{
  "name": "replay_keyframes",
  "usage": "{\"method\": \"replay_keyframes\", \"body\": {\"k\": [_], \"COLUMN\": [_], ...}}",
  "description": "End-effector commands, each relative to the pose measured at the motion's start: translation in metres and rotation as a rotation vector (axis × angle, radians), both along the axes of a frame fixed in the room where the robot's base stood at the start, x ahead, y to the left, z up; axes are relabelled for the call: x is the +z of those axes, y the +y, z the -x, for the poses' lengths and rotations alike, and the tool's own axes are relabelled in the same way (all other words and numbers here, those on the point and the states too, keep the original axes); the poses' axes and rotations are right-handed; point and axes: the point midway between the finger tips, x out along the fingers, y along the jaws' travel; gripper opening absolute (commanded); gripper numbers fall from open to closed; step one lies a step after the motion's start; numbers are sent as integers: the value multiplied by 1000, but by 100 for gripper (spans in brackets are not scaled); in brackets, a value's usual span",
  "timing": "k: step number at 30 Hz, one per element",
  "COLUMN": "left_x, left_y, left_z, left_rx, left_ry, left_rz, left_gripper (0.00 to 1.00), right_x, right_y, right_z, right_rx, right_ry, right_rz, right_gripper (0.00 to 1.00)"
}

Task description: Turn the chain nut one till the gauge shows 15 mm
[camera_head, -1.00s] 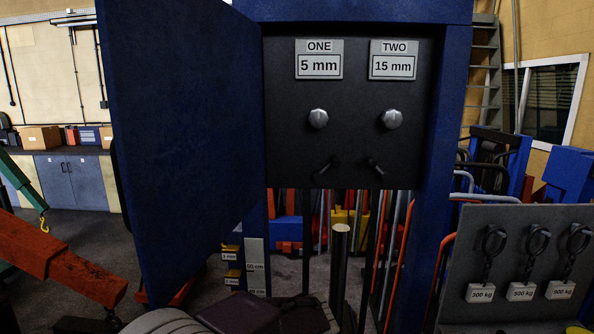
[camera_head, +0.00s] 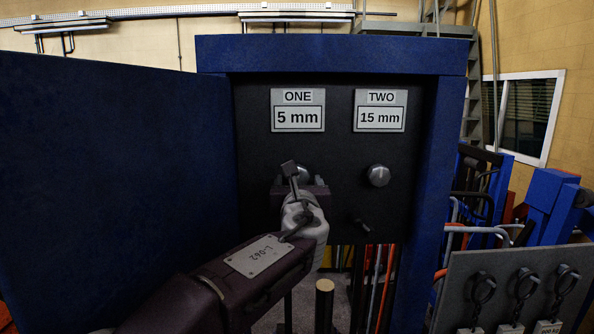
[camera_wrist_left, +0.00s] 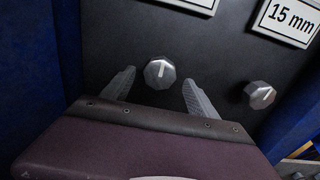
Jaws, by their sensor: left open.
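On the black panel, the gauge labelled ONE (camera_head: 297,117) reads 5 mm and the gauge labelled TWO (camera_head: 380,118) reads 15 mm. Chain nut one (camera_head: 303,173) is a silver faceted knob below gauge ONE, partly hidden by my left gripper (camera_head: 300,178). In the left wrist view nut one (camera_wrist_left: 159,73) shows between the open fingers of my left gripper (camera_wrist_left: 160,90), with a gap on both sides. Nut two (camera_head: 378,175) stands to its right, and also shows in the left wrist view (camera_wrist_left: 260,95). My right gripper is not in view.
A blue frame (camera_head: 440,200) surrounds the panel, with its open blue door (camera_head: 110,170) on the left. A grey board (camera_head: 470,285) with hanging weights stands at the lower right.

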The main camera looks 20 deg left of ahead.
Motion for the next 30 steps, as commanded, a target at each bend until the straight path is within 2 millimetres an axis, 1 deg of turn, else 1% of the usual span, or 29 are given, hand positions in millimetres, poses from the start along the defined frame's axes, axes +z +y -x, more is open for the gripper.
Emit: {"method": "replay_keyframes", "body": {"k": [1,3,6,10,16,17,18,20,21,23,24,30], "left_x": [4,3,2,1,0,0,0,0,0,0,0,-1], "left_y": [4,7,10,12,12,12,12,12,12,12,12,12], "left_z": [-11,-22,-35,-41,-41,-41,-41,-41,-41,-41,-41,-41], "left_rx": [4,3,2,0,0,0,0,0,0,0,0,1], "left_ry": [3,4,2,0,0,0,0,0,0,0,0,-1], "left_rz": [0,1,1,2,2,2,2,2,2,2,2,9], "left_gripper": [69,69,69,69,69,63,52,35,24,7,6,6], "right_x": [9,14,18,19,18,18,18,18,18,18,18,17], "right_y": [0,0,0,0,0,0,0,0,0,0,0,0], "right_z": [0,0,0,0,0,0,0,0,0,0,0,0], "right_rx": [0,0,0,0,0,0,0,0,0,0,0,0], "right_ry": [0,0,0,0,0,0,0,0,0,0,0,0], "right_rz": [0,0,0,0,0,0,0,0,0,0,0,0], "right_gripper": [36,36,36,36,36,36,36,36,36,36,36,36]}}
